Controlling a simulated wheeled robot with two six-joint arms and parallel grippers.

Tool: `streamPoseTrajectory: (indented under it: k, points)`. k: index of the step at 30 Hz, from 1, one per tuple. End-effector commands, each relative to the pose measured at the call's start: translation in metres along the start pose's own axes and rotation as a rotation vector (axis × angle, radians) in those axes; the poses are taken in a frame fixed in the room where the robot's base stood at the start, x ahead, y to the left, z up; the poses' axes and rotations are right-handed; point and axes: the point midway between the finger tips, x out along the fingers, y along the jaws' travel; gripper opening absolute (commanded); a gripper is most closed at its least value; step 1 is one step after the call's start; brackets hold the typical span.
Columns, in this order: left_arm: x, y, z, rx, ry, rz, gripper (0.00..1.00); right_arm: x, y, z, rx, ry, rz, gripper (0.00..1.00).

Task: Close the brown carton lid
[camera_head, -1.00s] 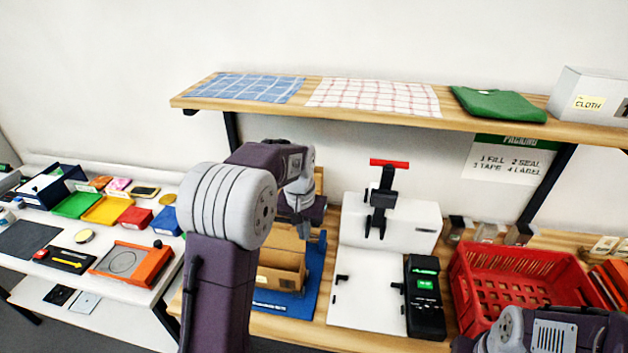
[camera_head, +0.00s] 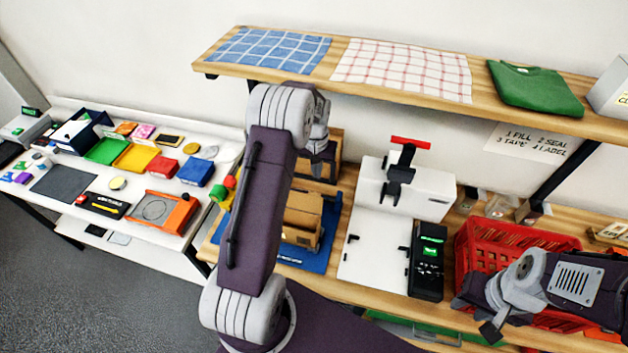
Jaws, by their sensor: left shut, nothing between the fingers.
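The brown carton (camera_head: 302,217) sits on a blue mat (camera_head: 318,258) on the wooden bench, partly hidden behind my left arm. Its upper panels look tan, but I cannot tell whether the lid is fully down. My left gripper (camera_head: 320,154) is above and behind the carton, a dark shape partly covered by its own wrist. It is shut and shows nothing held. My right gripper (camera_head: 490,331) hangs at the lower right, in front of the red crate and well away from the carton. Its fingers are too unclear to judge.
Brown cardboard (camera_head: 334,168) stands behind the carton. A white sealing machine (camera_head: 431,192) and a black device with a green screen (camera_head: 428,262) are to its right, then a red crate (camera_head: 471,238). A wooden shelf (camera_head: 342,80) with cloths overhangs the back.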

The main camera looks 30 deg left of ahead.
Motion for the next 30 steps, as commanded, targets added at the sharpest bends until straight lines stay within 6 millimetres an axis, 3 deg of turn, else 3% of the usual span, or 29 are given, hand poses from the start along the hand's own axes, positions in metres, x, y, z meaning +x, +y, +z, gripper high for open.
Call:
streamPoseTrajectory:
  k: [4,13,30]
  points:
    - [0.029,0.0,0.001,0.0,-0.005,0.0,0.0,-0.014,0.0,-0.001,0.0,0.0,0.0,0.36]
    - [0.018,0.0,0.035,0.0,0.0,0.0,0.0,-0.036,-0.001,-0.004,0.0,0.0,0.0,0.36]
    - [0.021,0.002,0.032,0.001,0.027,0.0,0.0,-0.028,-0.001,-0.003,0.0,0.0,0.0,0.36]
